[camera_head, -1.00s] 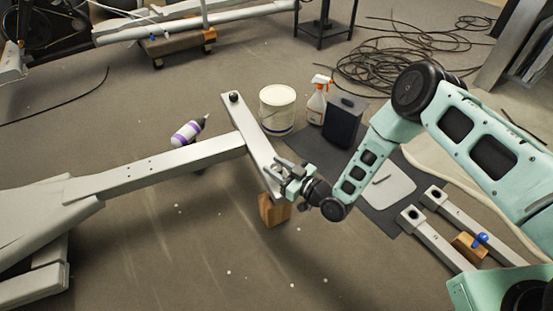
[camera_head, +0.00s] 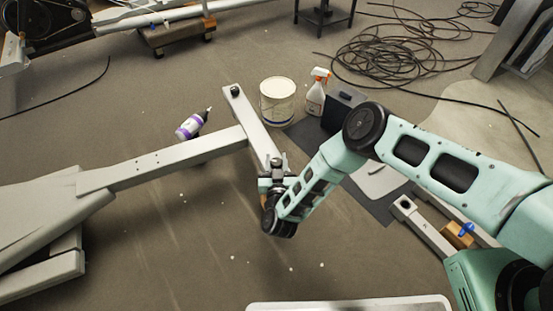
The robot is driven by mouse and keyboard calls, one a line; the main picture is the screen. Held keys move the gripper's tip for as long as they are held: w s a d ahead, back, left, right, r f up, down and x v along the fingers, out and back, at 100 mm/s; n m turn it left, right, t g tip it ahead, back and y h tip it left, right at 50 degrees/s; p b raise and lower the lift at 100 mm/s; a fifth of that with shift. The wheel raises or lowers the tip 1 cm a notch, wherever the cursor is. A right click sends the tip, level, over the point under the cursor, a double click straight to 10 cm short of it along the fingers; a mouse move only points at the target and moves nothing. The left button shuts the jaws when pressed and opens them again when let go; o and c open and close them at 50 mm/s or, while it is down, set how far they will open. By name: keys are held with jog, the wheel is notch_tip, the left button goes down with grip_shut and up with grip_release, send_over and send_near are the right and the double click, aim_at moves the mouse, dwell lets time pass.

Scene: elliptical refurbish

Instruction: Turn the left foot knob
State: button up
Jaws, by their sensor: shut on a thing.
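A grey crossbar (camera_head: 253,127) is joined to the end of a long grey beam (camera_head: 180,158) of the elliptical frame. A black foot knob (camera_head: 235,91) stands on the crossbar's far left end, clear of my gripper. My gripper (camera_head: 277,163) is at the crossbar's near right end, pointing away from me. It is shut on what looks like the small dark foot knob there, which the fingers mostly hide. A wooden block under this end is almost fully hidden by my gripper and wrist.
A white bucket (camera_head: 278,101), a spray bottle (camera_head: 317,92) and a dark box (camera_head: 342,109) stand behind the crossbar. A purple-and-white bottle (camera_head: 190,126) lies beside the beam. Coiled black cable (camera_head: 400,55) lies at the back right. Open floor is at the front left.

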aim_at(277, 161)
jog(key=shift+m+h, duration=0.5)
jog(key=shift+h, duration=0.6)
jog(key=o, duration=0.9)
jog(key=shift+o, duration=0.2)
jog(key=shift+r, duration=0.1)
notch_tip(277, 161, up, 10)
jog(key=p, duration=0.4)
jog(key=shift+p, duration=0.4)
jog(key=shift+o, duration=0.3)
jog(key=shift+d, duration=0.1)
